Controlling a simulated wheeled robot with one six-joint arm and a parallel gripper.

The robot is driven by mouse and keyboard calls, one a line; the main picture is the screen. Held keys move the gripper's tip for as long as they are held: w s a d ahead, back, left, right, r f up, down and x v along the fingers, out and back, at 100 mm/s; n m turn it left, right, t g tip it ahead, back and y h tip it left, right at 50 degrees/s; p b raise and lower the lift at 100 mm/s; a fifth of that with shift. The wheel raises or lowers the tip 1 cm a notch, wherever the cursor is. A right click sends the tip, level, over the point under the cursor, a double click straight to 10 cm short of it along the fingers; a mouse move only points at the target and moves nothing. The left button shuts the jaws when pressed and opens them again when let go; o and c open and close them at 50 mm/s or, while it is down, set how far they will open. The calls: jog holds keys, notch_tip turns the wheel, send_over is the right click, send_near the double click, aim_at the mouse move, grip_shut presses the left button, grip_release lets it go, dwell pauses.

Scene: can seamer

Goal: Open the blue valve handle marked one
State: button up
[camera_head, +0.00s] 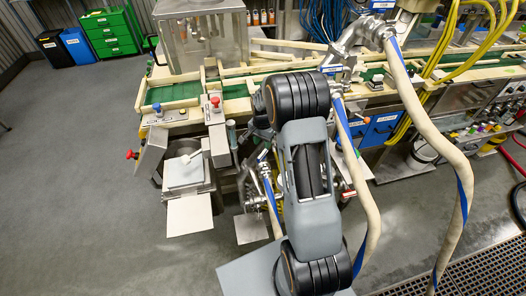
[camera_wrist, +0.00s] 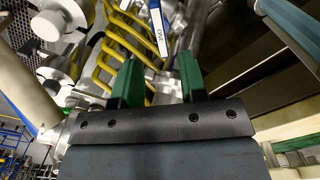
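In the wrist view a flat blue valve handle (camera_wrist: 165,50) with a white label runs down from the top edge. Its lower end lies in line with the gap between my gripper's two green fingers (camera_wrist: 160,82). I cannot tell how far the handle lies beyond the fingertips. In the head view my arm covers the middle of the machine, and my gripper is hidden.
Yellow hoses (camera_wrist: 122,45) and metal pipe fittings (camera_wrist: 55,25) crowd the left of the wrist view. In the head view, thick beige hoses (camera_head: 425,115) hang right of my arm. A conveyor (camera_head: 180,91) runs behind it. Open grey floor (camera_head: 80,200) lies to the left.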

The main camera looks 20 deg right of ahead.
aim_at(263, 153)
jog(key=shift+f+p, duration=0.5)
jog(key=shift+f, duration=3.05)
grip_shut()
